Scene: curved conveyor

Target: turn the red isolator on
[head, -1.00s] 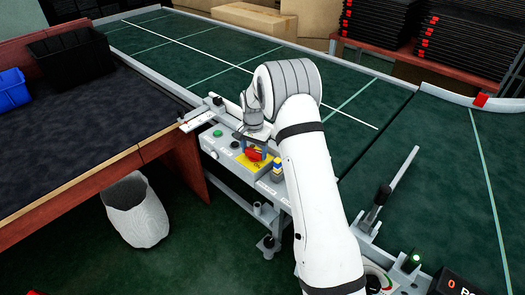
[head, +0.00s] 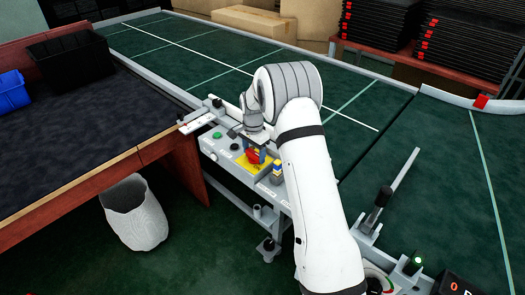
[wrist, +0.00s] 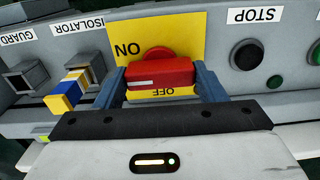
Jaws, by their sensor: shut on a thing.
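The red isolator handle (wrist: 160,76) sits on a yellow plate (wrist: 190,28) on the grey control panel. In the wrist view the plate's lettering is upside down: ON is at upper left and OFF is just below the handle. The handle lies crosswise there, with a pale stripe along its face. My gripper (wrist: 160,84) is shut on the handle, one blue finger at each end. In the head view the red handle (head: 253,156) shows partly, below my gripper (head: 257,148). The rear of the handle's base is partly hidden.
A blue, yellow and white block (wrist: 70,92) stands close beside the left finger in the wrist view. The black stop button (wrist: 246,55) and a green button (wrist: 273,81) are to the right. The green conveyor (head: 215,65) runs behind the panel.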

